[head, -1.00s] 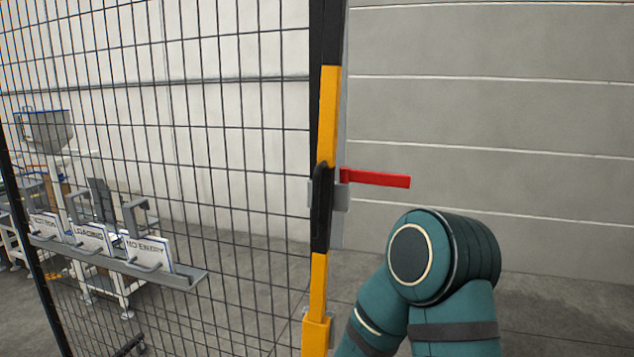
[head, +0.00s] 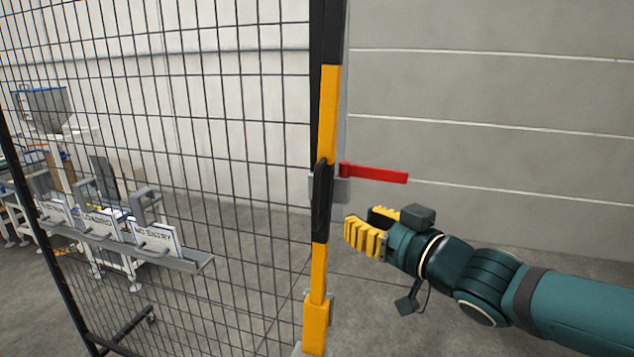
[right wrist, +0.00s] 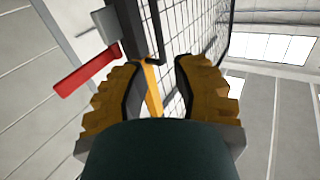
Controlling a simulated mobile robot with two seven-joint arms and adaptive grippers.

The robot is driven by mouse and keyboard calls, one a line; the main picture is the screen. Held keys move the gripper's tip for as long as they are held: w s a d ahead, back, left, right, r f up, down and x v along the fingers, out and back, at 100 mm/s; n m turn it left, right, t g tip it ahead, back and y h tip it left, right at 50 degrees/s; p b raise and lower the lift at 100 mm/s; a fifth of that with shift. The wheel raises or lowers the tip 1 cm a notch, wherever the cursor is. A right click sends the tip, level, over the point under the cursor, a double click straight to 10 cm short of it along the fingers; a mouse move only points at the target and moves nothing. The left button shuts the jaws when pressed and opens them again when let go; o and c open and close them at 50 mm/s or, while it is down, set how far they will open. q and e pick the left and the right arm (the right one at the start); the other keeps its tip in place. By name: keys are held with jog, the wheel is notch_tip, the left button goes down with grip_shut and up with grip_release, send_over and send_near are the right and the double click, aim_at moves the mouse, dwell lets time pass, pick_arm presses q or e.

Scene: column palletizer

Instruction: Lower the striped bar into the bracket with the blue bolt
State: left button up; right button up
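The yellow-and-black striped bar (head: 328,115) stands upright at the edge of the mesh fence in the head view. A black handle (head: 321,200) is on its middle, and a red lever (head: 375,173) sticks out to the right beside it. My right gripper (head: 364,228) is open and empty, a little right of the bar and below the lever. In the right wrist view a yellow part of the bar (right wrist: 152,88) shows between the spread fingers of the gripper (right wrist: 159,75), beyond them. I cannot make out a bracket with a blue bolt. My left gripper is out of view.
The mesh fence (head: 225,150) fills the left side. A grey rail (head: 185,262) carries several white signs, including a NO ENTRY sign (head: 154,241). White machinery (head: 50,115) stands farther left. A grey wall (head: 520,90) is behind, with open floor before it.

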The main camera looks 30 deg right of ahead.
aim_at(319, 190)
jog(key=w, duration=0.4)
jog(key=w+b, duration=0.1)
jog(key=w, duration=0.2)
jog(key=w+a+r+b, duration=0.1)
jog(key=w, duration=0.3)
jog(key=shift+w, duration=0.3)
jog(key=shift+w+a, duration=0.1)
jog(key=shift+w, duration=0.55)
grip_shut()
